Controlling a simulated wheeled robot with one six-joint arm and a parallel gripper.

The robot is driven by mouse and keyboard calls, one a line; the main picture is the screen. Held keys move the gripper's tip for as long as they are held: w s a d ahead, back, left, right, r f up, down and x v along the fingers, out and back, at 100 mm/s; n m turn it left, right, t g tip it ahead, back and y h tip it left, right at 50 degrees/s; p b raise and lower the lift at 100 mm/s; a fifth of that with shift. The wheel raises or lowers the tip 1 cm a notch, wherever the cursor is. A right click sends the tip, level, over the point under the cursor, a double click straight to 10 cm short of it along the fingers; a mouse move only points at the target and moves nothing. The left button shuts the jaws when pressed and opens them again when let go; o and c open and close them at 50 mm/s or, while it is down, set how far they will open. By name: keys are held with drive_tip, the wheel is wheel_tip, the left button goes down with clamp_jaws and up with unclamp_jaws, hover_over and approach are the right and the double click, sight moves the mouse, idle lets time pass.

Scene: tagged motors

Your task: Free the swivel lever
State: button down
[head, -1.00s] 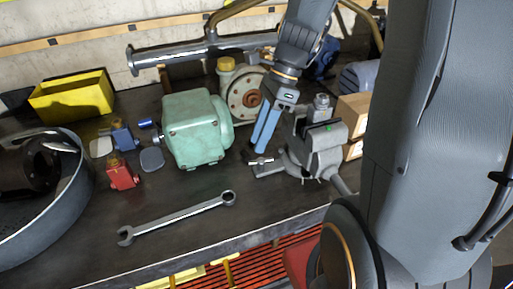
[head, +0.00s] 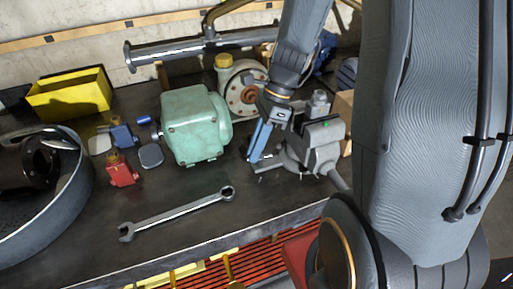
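The grey bench vise (head: 322,150) stands on the workbench at the right, on a round swivel base. The swivel lever is low at the base's left side; my gripper covers most of it now. My gripper (head: 254,158) points down at the left of the vise, with its blue fingertips at the lever's place, close to the bench top. I cannot tell whether the fingers touch the lever or have closed on it.
A green motor (head: 195,130) stands left of my gripper, and a flanged pump (head: 243,95) is behind it. A wrench (head: 180,212) lies in front on clear bench.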

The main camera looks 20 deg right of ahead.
drive_tip(key=shift+s, duration=0.2)
drive_tip(key=shift+s+a+p, duration=0.1)
drive_tip(key=shift+p, duration=0.35)
drive_tip(key=shift+n+g+p, duration=0.4)
drive_tip(key=shift+n+p, duration=0.45)
drive_tip(key=shift+n, duration=0.15)
drive_tip(key=c, duration=1.8)
unclamp_jaws()
drive_tip(key=shift+s, duration=0.1)
drive_tip(key=shift+w+d, duration=0.2)
